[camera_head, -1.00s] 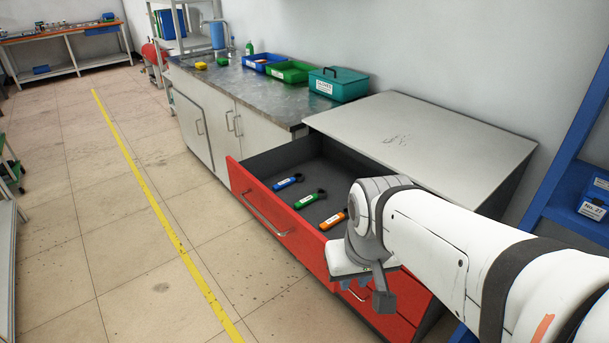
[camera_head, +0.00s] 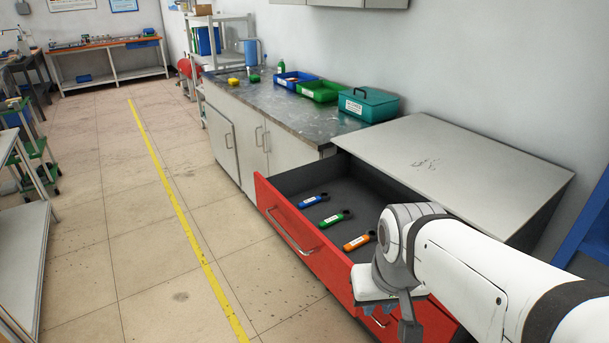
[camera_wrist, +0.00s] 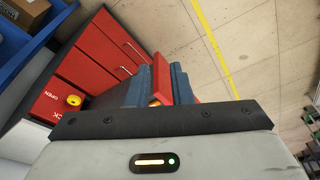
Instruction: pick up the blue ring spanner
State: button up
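The blue ring spanner (camera_head: 313,200) lies in the open red drawer (camera_head: 285,216), the farthest of three spanners there. It has a white label and a dark ring end pointing right. My gripper (camera_head: 408,326) is outside the drawer, near its front right corner, apart from the blue spanner. In the wrist view my gripper's blue-grey fingers (camera_wrist: 160,84) stand apart, with the red drawer front showing between them and no spanner held. The blue spanner is not recognizable in the wrist view.
A green spanner (camera_head: 333,218) and an orange spanner (camera_head: 358,242) lie nearer in the drawer. The grey cabinet top (camera_head: 450,165) overhangs its back. A teal box (camera_head: 368,104) and green tray (camera_head: 320,90) stand on the counter. The floor left of the drawer is clear.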

aim_at(324, 195)
jog(key=u, duration=1.65)
jog(key=i, duration=3.15)
jog(key=z, duration=3.5)
